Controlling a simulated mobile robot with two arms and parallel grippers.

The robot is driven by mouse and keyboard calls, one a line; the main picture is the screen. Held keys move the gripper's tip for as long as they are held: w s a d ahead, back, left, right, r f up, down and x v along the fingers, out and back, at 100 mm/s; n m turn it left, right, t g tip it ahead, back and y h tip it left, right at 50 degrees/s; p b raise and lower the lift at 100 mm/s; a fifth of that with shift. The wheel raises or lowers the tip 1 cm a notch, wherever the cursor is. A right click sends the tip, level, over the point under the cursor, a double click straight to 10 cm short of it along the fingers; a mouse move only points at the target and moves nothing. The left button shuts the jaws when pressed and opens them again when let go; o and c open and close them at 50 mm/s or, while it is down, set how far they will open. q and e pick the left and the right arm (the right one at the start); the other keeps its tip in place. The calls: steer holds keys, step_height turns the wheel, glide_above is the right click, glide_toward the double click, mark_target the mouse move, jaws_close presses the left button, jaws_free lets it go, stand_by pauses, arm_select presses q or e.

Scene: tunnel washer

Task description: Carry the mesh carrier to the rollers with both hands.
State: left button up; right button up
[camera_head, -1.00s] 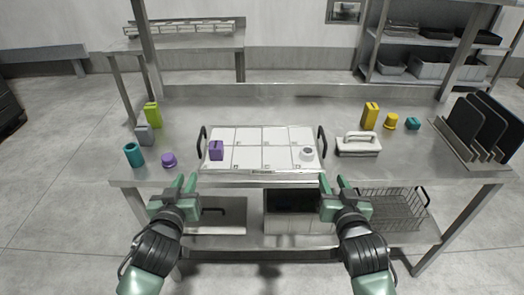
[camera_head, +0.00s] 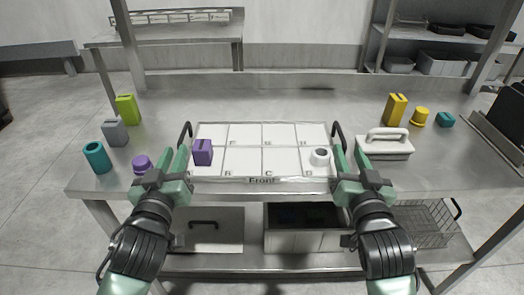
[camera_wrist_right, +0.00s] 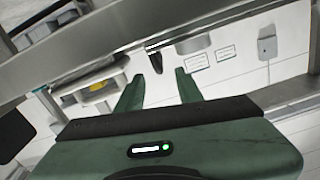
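A wire mesh basket (camera_head: 425,222) with a dark handle sits on the lower shelf at the right. On the table in front of me is a shallow tray (camera_head: 262,181) with a white gridded floor, a "Front" label and a black upright handle at each side. It holds a purple block (camera_head: 203,152) and a white ring-shaped piece (camera_head: 320,157). My left gripper (camera_head: 172,155) is open and empty by the tray's left handle. My right gripper (camera_head: 351,155) is open by the right handle; in the right wrist view a dark piece shows near its parted fingers (camera_wrist_right: 157,88).
Lime, grey, teal and purple pieces stand left of the tray. A white handled tool (camera_head: 385,147) and yellow and teal pieces stand right. Dark racks (camera_head: 508,118) are at the right edge. The table behind the tray is clear.

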mark_target(184, 134)
arm_select(q)
steer(key=shift+w+f, duration=0.1)
steer(key=shift+f, duration=0.05)
arm_select(e)
steer(key=shift+w+f, duration=0.1)
